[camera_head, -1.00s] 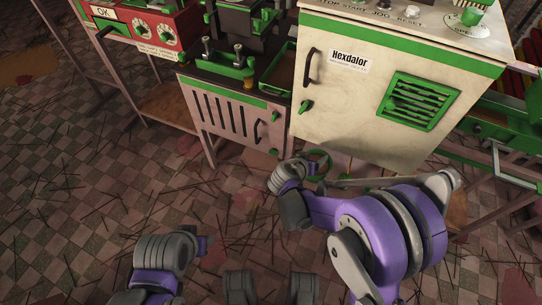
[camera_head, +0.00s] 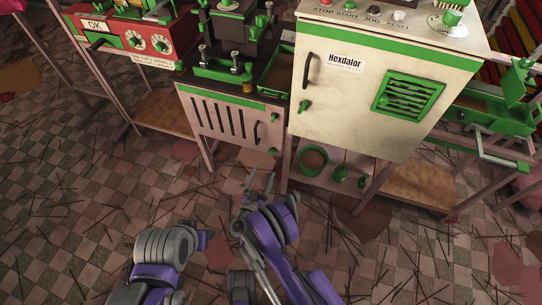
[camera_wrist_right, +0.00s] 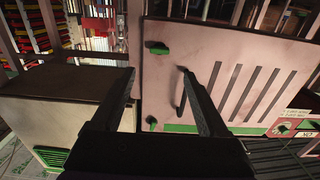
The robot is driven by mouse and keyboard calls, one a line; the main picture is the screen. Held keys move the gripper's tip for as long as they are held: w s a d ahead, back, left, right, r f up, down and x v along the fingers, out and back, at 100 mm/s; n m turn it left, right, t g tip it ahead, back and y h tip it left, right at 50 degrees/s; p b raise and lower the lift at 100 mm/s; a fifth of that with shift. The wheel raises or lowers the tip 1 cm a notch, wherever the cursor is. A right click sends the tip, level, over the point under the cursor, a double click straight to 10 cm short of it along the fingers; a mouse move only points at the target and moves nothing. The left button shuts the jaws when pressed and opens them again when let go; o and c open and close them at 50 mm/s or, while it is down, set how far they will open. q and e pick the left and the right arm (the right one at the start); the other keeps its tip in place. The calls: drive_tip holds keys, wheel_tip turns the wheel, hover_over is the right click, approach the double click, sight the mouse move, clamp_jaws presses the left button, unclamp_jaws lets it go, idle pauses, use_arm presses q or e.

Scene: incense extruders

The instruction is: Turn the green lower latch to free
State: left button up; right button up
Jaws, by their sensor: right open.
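The slatted pale door (camera_head: 215,122) of the lower cabinet has a dark handle (camera_head: 257,133) on its right side. The small green lower latch (camera_head: 273,151) sits near the door's lower right corner. In the right wrist view, which is upside down, this latch (camera_wrist_right: 158,47) shows at the upper left of the door, between my spread fingers. Another green latch (camera_wrist_right: 151,121) sits at the door's other corner. My right gripper (camera_head: 260,178) is open and empty, below and in front of the door, apart from the latch. Only part of my left arm shows; its gripper does not.
The white Hexdalor cabinet (camera_head: 345,100), with its own green latch (camera_head: 304,106), stands right of the door. An open shelf (camera_head: 335,172) below it holds green-trimmed items. A red control box (camera_head: 130,38) stands at left. The tiled floor in front has scattered sticks.

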sight(272, 153)
drive_tip(key=b+x, duration=0.1)
drive_tip(key=x, duration=0.8)
drive_tip(key=shift+w+d, duration=0.15)
drive_tip(key=shift+w, duration=0.2)
clamp_jaws()
